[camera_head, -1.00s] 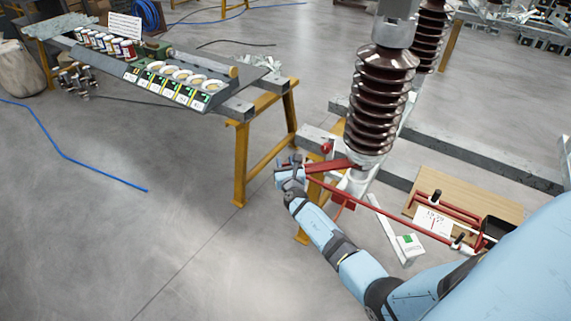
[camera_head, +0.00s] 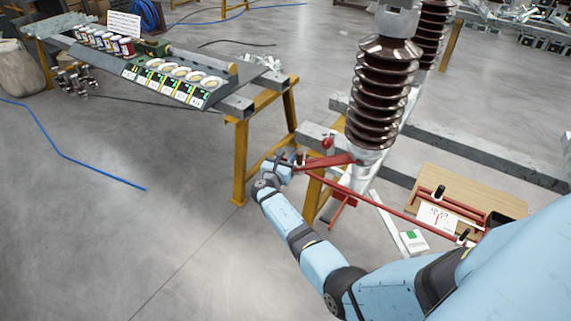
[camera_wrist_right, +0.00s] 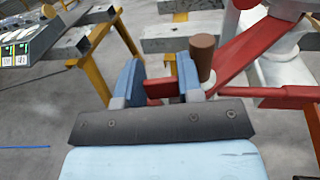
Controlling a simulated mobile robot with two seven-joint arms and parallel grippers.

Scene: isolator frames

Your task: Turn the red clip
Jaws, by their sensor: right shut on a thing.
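The red clip (camera_wrist_right: 160,88) is the small red piece between the two blue fingers of my right gripper (camera_wrist_right: 160,80) in the right wrist view. The fingers are shut on it. A brown cylindrical post (camera_wrist_right: 203,57) stands close beside the right finger. In the head view my right gripper (camera_head: 285,164) is at the left end of the red linkage (camera_head: 375,203), below and left of the brown ribbed insulator (camera_head: 380,95). The clip itself is too small to make out there. My left gripper is not in view.
A red arm (camera_wrist_right: 238,50) runs right of the post toward the insulator base. A yellow trestle (camera_head: 240,165) stands left of my gripper, under a bench with jars and trays (camera_head: 170,80). A wooden board (camera_head: 480,190) lies at right. Floor at left is mostly clear.

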